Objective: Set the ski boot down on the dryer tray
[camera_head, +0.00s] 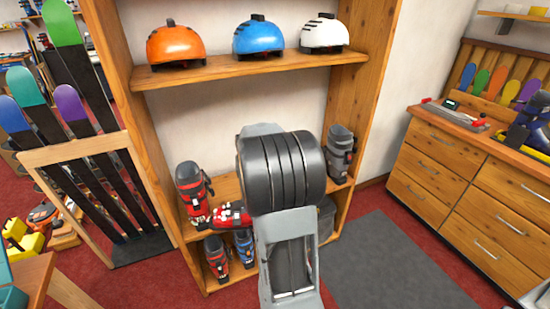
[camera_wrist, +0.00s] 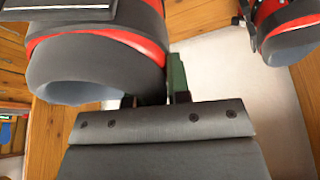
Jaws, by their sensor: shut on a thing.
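In the wrist view my gripper (camera_wrist: 155,92) is shut on a dark grey ski boot (camera_wrist: 95,60) with a red band; its open cuff faces the lower left. In the head view my own arm hides the gripper and most of this area. A red boot part with pale buckles (camera_head: 232,214) shows just left of the arm at the middle shelf; I cannot tell for sure that it is the held boot. A second red and dark boot stands at the upper right of the wrist view (camera_wrist: 285,30).
A red and black boot (camera_head: 191,192) and a grey boot (camera_head: 341,155) stand on the middle shelf. More boots (camera_head: 216,258) stand below. Helmets (camera_head: 258,37) line the shelf above. A ski rack (camera_head: 75,150) stands left, a drawer cabinet (camera_head: 470,190) right.

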